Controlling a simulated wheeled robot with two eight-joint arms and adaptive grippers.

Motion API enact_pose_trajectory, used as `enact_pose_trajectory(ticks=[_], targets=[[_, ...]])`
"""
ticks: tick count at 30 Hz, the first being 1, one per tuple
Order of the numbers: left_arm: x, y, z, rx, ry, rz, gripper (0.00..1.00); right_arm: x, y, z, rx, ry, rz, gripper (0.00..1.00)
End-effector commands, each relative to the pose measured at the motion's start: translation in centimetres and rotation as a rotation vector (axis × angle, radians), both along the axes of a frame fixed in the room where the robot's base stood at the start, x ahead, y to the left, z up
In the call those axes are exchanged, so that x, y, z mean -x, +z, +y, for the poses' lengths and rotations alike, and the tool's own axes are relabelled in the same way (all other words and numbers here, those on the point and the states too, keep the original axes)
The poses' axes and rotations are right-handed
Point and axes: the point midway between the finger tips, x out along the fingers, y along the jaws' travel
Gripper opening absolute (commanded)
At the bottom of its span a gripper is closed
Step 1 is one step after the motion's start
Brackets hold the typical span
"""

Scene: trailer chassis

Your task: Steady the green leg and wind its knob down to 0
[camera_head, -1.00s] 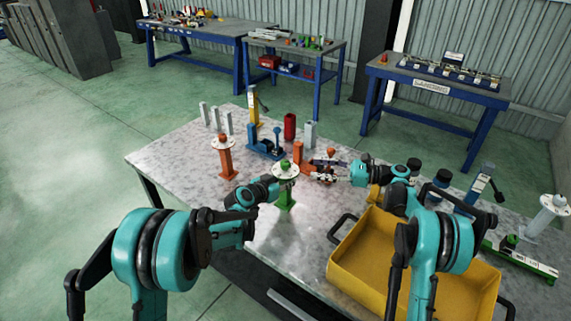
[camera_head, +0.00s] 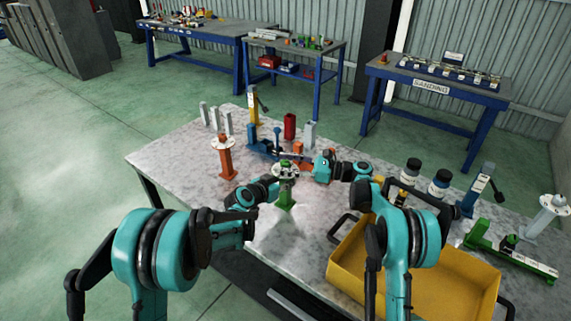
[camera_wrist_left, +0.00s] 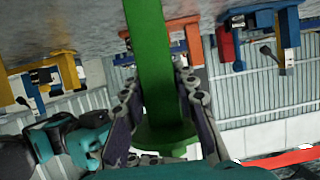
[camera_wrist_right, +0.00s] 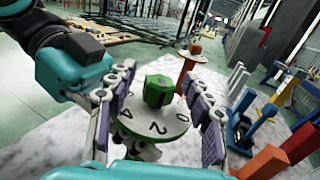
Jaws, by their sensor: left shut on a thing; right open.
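The green leg (camera_head: 286,194) stands upright on the table, with a white numbered dial (camera_wrist_right: 156,119) and a green knob (camera_wrist_right: 158,91) on top. My left gripper (camera_wrist_left: 160,100) is shut on the green post below the dial, one finger on each side. My right gripper (camera_wrist_right: 164,108) is open, its fingers on either side of the dial and knob and apart from the knob. The digits 0, 2 and 4 show on the dial in the right wrist view. In the head view the right gripper (camera_head: 298,172) is beside the top of the leg.
An orange leg with its own dial (camera_head: 226,158) stands to the left. A blue stand (camera_head: 262,146) and an orange block (camera_head: 304,150) are behind. A yellow crate (camera_head: 345,268) fills the front right. Bottles (camera_head: 440,183) stand at the right.

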Motion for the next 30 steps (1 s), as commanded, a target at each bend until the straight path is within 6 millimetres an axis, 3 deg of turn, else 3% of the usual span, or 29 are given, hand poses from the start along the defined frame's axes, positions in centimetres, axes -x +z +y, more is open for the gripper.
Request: enact_pose_trajectory(ticks=[5, 9, 11, 17, 30], targets=[[0.02, -0.02, -0.03, 0.000, -0.001, 0.000, 0.00, 0.00, 0.00, -0.01, 0.000, 0.000, 0.000, 0.48], [0.02, -0.02, -0.03, 0.000, -0.001, 0.000, 0.00, 0.01, 0.00, -0.03, 0.000, 0.000, 0.000, 0.11], [0.02, -0.02, -0.02, 0.000, -0.001, 0.000, 0.00, 0.01, 0.00, -0.03, 0.000, 0.000, 0.000, 0.00], [0.03, -0.02, -0.03, 0.000, -0.001, 0.000, 0.00, -0.09, -0.01, -0.02, 0.000, 0.021, 0.000, 0.00], [0.09, -0.03, -0.09, 0.000, -0.003, 0.001, 0.00, -0.34, -0.01, 0.02, -0.001, 0.331, 0.000, 0.00]])
